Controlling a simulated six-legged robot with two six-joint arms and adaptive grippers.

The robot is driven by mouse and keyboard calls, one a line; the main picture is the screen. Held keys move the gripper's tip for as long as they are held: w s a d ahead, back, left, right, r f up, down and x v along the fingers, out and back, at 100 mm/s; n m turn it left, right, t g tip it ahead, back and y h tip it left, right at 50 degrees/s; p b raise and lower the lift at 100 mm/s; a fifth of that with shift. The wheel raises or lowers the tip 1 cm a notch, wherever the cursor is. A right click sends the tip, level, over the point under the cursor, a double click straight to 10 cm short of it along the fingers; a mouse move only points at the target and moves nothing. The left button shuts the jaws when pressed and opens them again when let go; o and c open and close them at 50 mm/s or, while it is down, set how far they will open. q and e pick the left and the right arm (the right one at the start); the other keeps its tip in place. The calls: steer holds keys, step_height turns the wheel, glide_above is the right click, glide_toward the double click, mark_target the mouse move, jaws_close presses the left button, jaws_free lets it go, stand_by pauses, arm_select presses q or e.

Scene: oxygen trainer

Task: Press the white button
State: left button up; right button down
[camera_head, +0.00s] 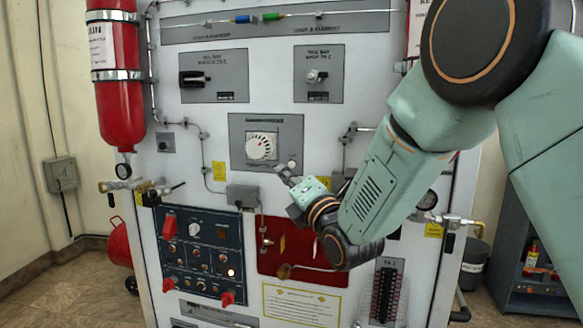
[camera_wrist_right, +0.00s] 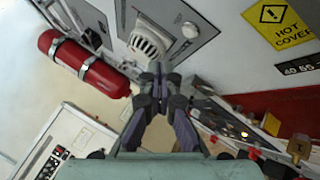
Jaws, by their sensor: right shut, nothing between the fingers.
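A small round white button (camera_head: 292,164) sits at the lower right of the grey dial panel, beside the white round dial (camera_head: 261,147). In the right wrist view the button (camera_wrist_right: 190,29) shows on the grey plate, to the right of the slotted white dial (camera_wrist_right: 149,42). My right gripper (camera_head: 281,173) is shut and empty, just below and left of the button in the head view. In the right wrist view its fingertips (camera_wrist_right: 157,70) are together below the dial and button; I cannot tell the exact gap to the panel. My left gripper is not in view.
A dark blue control panel (camera_head: 201,236) with red switches and a lit white lamp (camera_head: 231,272) is at the lower left. A small grey box (camera_head: 243,196) protrudes near the gripper. A red cylinder (camera_head: 120,75) hangs on the left. Thin pipes run along the white front.

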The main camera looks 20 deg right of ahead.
steer(key=shift+s+a, duration=0.4)
steer(key=shift+s, duration=0.35)
steer(key=s+d+f+m+g+h+b, duration=0.1)
steer(key=s+f+m+g+b, duration=0.25)
steer(key=f, duration=1.05)
steer(key=s+d+f+m+g+h+b, duration=0.1)
steer(key=s+f+m+g+b, duration=0.3)
steer(key=f, duration=1)
steer(key=s+d+f+m+g+h+b, duration=0.15)
steer(key=s+f+m, duration=0.45)
steer(key=f, duration=0.7)
steer(key=s+f+m+g+b, duration=0.2)
steer(key=s+f+m+g, duration=0.1)
steer(key=s+f, duration=0.4)
steer(key=s+f+m+g+b, duration=0.2)
steer(key=s+f+m+g, duration=0.2)
steer(key=s, duration=1)
steer(key=s+f+m+g+b, duration=0.2)
steer(key=s+f+m+g, duration=0.2)
steer(key=s+f, duration=0.7)
steer(key=shift+d+f+m, duration=0.3)
steer(key=shift+f+m, duration=0.25)
steer(key=shift+m, duration=0.7)
steer(key=shift+s, duration=0.15)
